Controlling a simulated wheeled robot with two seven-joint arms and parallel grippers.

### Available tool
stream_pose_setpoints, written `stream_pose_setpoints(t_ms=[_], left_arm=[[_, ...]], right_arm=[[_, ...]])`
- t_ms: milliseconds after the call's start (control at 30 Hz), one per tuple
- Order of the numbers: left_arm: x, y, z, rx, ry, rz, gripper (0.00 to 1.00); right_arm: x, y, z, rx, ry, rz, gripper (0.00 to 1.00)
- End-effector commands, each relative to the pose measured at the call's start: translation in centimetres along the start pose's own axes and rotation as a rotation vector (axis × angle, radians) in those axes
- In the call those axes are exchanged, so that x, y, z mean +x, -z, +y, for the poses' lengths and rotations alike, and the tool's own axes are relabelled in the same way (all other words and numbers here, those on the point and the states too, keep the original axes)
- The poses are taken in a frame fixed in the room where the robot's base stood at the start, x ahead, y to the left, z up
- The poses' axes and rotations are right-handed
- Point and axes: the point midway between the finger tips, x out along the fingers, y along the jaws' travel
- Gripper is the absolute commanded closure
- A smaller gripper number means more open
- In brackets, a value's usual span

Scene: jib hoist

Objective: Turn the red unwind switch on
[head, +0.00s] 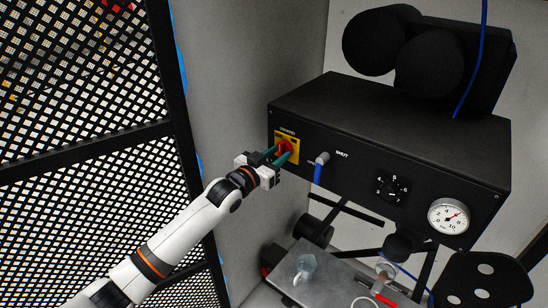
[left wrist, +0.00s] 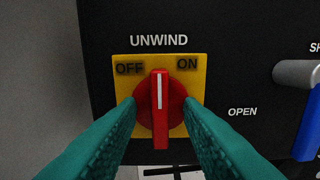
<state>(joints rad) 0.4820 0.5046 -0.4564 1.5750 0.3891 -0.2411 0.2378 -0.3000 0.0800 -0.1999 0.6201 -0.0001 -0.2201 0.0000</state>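The red unwind switch (left wrist: 160,110) sits on a yellow plate (left wrist: 120,72) marked OFF at left and ON at right, under the word UNWIND. Its white line points straight up, between the two words. In the head view the switch (head: 284,146) is at the left end of the black box's front. My left gripper (head: 283,153) is at the switch. In the left wrist view its two teal fingers (left wrist: 160,103) stand left and right of the knob, with gaps to the raised handle. Whether they touch the round base is unclear. My right gripper is out of view.
The black box (head: 390,110) also carries a blue-handled valve (head: 318,172), a numbered dial (head: 392,188) and a round gauge (head: 448,217). A grey table (head: 330,280) with clear vessels stands below. A black mesh panel (head: 85,130) is at left.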

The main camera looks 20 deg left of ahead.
Motion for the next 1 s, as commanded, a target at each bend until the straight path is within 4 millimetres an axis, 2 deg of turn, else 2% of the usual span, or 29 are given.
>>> stream_pose_setpoints(t_ms=[167, 500, 633, 800, 1000], left_arm=[[-1.4, 0.2, 0.0, -0.001, 0.0, 0.001, 0.67], [-8.3, 0.4, 0.0, 0.001, 0.0, 0.003, 0.67], [-10.4, 0.4, 0.0, 0.001, 0.0, 0.003, 0.67], [-11.8, 0.1, 0.0, 0.001, 0.0, 0.001, 0.67], [-12.0, 0.1, 0.0, 0.0, -0.001, 0.002, 0.67]], right_arm=[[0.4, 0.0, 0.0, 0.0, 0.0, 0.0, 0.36], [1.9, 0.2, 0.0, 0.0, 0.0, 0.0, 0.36], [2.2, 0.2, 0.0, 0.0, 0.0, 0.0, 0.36], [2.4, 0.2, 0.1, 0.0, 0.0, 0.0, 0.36], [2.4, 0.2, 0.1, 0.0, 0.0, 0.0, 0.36]])
